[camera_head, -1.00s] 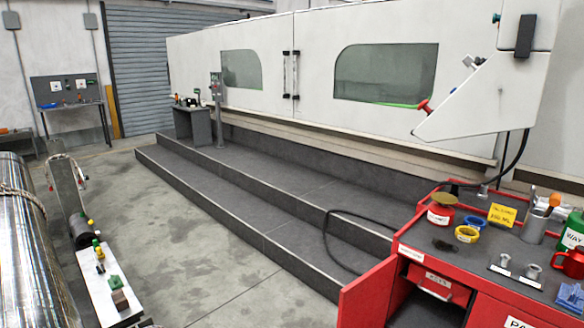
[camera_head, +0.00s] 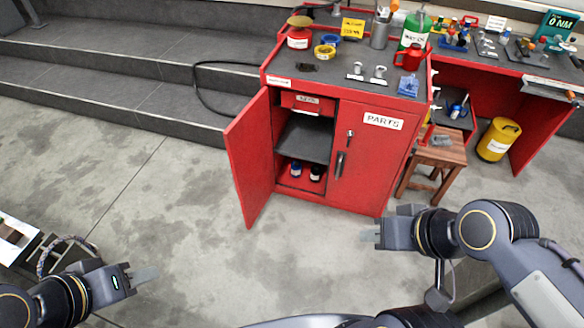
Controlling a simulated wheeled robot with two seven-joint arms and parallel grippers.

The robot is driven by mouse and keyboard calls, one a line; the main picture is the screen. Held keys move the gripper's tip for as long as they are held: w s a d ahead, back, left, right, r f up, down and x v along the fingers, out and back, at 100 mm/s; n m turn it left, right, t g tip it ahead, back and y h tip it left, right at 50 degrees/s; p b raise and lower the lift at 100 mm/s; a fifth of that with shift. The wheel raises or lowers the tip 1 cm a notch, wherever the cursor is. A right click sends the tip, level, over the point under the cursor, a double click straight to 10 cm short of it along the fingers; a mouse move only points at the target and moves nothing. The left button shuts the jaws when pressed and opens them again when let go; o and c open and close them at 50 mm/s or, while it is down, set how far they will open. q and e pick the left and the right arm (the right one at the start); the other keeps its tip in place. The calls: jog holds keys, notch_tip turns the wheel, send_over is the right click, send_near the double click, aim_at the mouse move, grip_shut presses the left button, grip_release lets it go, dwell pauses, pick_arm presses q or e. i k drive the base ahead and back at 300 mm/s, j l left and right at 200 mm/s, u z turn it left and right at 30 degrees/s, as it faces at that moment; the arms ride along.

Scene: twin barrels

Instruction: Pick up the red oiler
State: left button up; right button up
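A small red can with a handle (camera_head: 408,58), which looks like the red oiler, stands on the dark top of the red cabinet near its right back side, by a green bottle. A red tin with a brass-coloured lid (camera_head: 299,38) stands at the top's left back. My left gripper (camera_head: 146,276) is over the floor at lower left, far from the cabinet. My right gripper (camera_head: 370,237) is in front of the cabinet, below its top. Both look empty; their finger gaps are too small to judge.
The red cabinet's (camera_head: 372,158) left door (camera_head: 248,155) stands open to the front left. A wooden stool (camera_head: 438,158) and a yellow can (camera_head: 498,139) are right of it. Yellow and blue rings, a metal cup (camera_head: 380,32) and small fittings share the top. Grey floor in front is free.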

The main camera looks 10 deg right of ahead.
aim_at(414, 56)
jog(key=i+l, duration=0.1)
jog(key=i, duration=0.25)
jog(key=i+l+u, duration=0.1)
jog(key=i, duration=0.25)
jog(key=i+j+u, duration=0.15)
jog(key=u, duration=0.35)
jog(key=i+u, duration=0.35)
jog(key=u, duration=0.15)
jog(key=i+l+u, duration=0.1)
jog(key=i+u, duration=0.2)
jog(key=u, duration=0.2)
jog(key=i+u, duration=0.2)
jog(key=i, duration=0.75)
jog(key=i+z, duration=0.1)
jog(key=z, duration=0.85)
jog(key=i+j+z, duration=0.15)
jog(key=z, duration=0.3)
jog(key=j+z, duration=0.1)
jog(key=z, duration=0.4)
jog(key=j+z, duration=0.15)
jog(key=z, duration=1.7)
jog(key=i+l+u, duration=0.2)
jog(key=l, duration=0.3)
jog(key=i+l+u, duration=0.2)
jog(key=l, duration=0.3)
jog(key=l+u, duration=0.2)
jog(key=l, duration=0.3)
jog(key=i+l+u, duration=0.2)
jog(key=l, duration=0.35)
jog(key=k, duration=0.1)
